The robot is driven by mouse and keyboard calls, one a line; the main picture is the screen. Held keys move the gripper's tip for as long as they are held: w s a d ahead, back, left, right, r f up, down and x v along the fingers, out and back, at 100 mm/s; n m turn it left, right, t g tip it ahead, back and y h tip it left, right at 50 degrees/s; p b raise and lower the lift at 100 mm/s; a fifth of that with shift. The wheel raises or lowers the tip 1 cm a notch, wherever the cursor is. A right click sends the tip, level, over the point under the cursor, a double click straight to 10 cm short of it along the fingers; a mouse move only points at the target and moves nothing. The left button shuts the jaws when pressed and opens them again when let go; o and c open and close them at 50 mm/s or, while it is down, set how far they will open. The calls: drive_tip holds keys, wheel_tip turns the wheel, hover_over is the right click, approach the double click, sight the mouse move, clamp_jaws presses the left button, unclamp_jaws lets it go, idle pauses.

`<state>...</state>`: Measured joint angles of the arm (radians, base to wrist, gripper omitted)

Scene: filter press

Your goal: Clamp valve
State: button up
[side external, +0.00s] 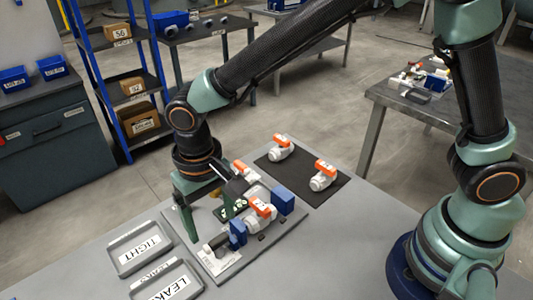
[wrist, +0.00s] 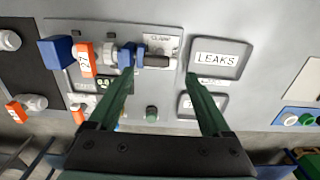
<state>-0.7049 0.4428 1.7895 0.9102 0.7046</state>
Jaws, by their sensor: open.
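A white valve with an orange handle (side external: 260,209) sits in the clamp on the grey fixture plate. It also shows in the wrist view (wrist: 86,60). One blue clamp jaw (side external: 283,200) stands at its far end and another blue jaw (side external: 237,233) at its near end. I cannot tell whether both jaws touch it. The clamp's dark handle (wrist: 155,61) lies beside the CLAMP label, right of the jaw in the wrist view. My gripper (wrist: 160,77) is open and empty, pointing down over the plate. Its fingertips straddle the dark handle in that view, without visible contact.
Trays marked TIGHT (side external: 140,248) and LEAKS (side external: 168,288) lie beside the plate, looking empty. Two more valves, (side external: 282,148) and (side external: 323,178), rest on a black mat (side external: 303,168).

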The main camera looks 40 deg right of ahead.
sight(216, 240)
drive_tip(key=shift+f, duration=2.7)
drive_tip(key=c, duration=1.1)
